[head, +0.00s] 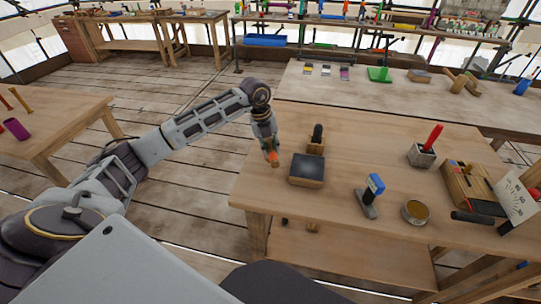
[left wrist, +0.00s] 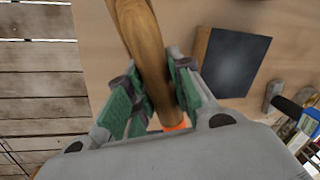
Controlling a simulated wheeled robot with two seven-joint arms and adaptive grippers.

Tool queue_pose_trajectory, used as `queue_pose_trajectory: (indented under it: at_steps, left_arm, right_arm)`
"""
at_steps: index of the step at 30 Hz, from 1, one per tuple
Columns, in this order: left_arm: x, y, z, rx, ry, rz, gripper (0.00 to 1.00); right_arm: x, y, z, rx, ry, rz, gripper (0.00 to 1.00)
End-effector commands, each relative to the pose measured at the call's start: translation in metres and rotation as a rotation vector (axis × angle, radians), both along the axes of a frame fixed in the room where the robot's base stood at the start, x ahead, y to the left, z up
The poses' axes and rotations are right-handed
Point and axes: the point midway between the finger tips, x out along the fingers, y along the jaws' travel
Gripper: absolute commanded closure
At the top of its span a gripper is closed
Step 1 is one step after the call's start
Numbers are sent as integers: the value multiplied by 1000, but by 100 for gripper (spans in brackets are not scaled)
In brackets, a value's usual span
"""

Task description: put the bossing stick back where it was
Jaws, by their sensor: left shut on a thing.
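My left gripper (head: 268,147) is above the left edge of the near wooden table (head: 270,193). It is shut on the bossing stick, whose orange end (head: 274,160) shows at the fingertips in the head view. In the left wrist view the stick is a rounded brown wooden bar (left wrist: 143,50) with an orange band (left wrist: 175,127), lying between the green finger pads (left wrist: 150,95). Its far end runs out of the top of that view. I cannot tell whether the stick touches the table. My right gripper is not in view.
Just right of the gripper are a dark-topped block (head: 306,169) and a dark upright handle (head: 317,133). Further right stand a blue-topped tool (head: 372,190), a round tin (head: 415,211), a red-handled tool (head: 432,137) and a wooden box (head: 465,184). Bare tabletop lies between them.

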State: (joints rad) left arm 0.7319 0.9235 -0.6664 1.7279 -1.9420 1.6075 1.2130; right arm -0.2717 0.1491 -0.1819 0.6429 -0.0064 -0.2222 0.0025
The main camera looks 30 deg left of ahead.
Motion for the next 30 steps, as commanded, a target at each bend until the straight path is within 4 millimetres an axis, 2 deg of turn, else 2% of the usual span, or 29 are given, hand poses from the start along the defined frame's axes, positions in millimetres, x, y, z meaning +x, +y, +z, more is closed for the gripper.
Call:
queue_pose_trajectory:
  at_steps: [12, 23, 30]
  left_arm:
    - [0, 0, -4, -1, -1, 0, 100]
    - [0, 0, -36, 0, 1, 0, 100]
    - [0, 0, -40, 0, -2, -1, 100]
  right_arm:
    - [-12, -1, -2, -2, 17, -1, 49]
    - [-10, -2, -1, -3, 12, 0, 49]
    - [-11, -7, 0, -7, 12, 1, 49]
